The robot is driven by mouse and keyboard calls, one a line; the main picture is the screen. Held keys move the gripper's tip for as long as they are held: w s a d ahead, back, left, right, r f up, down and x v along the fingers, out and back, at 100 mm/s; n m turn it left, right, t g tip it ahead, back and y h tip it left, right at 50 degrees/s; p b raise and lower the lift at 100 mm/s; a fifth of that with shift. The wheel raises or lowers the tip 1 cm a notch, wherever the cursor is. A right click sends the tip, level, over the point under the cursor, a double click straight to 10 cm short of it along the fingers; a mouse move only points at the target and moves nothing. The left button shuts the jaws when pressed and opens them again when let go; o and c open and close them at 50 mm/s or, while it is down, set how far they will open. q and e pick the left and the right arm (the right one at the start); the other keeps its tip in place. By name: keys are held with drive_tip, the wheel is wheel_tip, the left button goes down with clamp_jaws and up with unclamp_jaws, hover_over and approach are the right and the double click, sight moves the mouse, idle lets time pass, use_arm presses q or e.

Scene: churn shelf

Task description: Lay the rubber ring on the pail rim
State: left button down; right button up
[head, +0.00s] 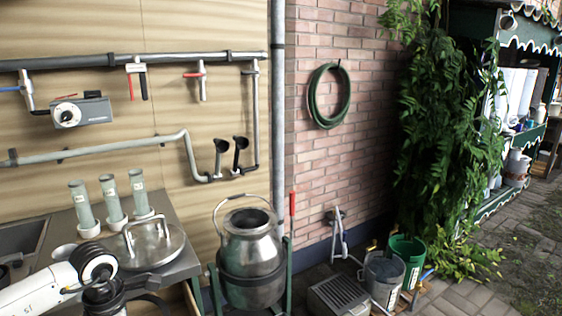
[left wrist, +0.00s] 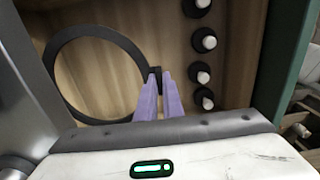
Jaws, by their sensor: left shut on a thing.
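The rubber ring (left wrist: 93,31) is a thin black hoop with a small tab, in the left wrist view. My left gripper (left wrist: 159,78) is shut on the ring's tab with its two purple fingers. The hoop extends to the left of the fingers, in front of a brown wooden surface. The pail (head: 250,262) is a shiny metal churn with an open mouth and a raised handle, standing at the lower middle of the head view. Its rim (head: 249,228) shows no ring on it. In the head view my left arm enters at the lower left, and its fingers and the ring do not show.
A round metal lid (head: 150,250) lies on the counter left of the pail, near several glass cylinders (head: 113,203). A grey bucket (head: 384,275) and a green bucket (head: 408,258) stand on the floor to the right. Several white-tipped black pegs (left wrist: 203,77) are right of my fingers.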

use_arm(q)
drive_tip(key=shift+r+p, duration=0.35)
drive_tip(key=shift+r, duration=0.35)
drive_tip(key=shift+r+p, duration=0.45)
drive_tip(key=shift+r, duration=0.3)
drive_tip(key=shift+s, duration=0.1)
drive_tip(key=s+d+p, duration=0.2)
drive_tip(key=s+d, duration=0.3)
drive_tip(key=s, duration=0.3)
drive_tip(key=shift+s+d, duration=0.25)
drive_tip(key=shift+s, duration=0.15)
wheel_tip(320, 180, up, 7)
drive_tip(key=p, duration=0.2)
drive_tip(key=shift+p, duration=0.3)
idle(0.3)
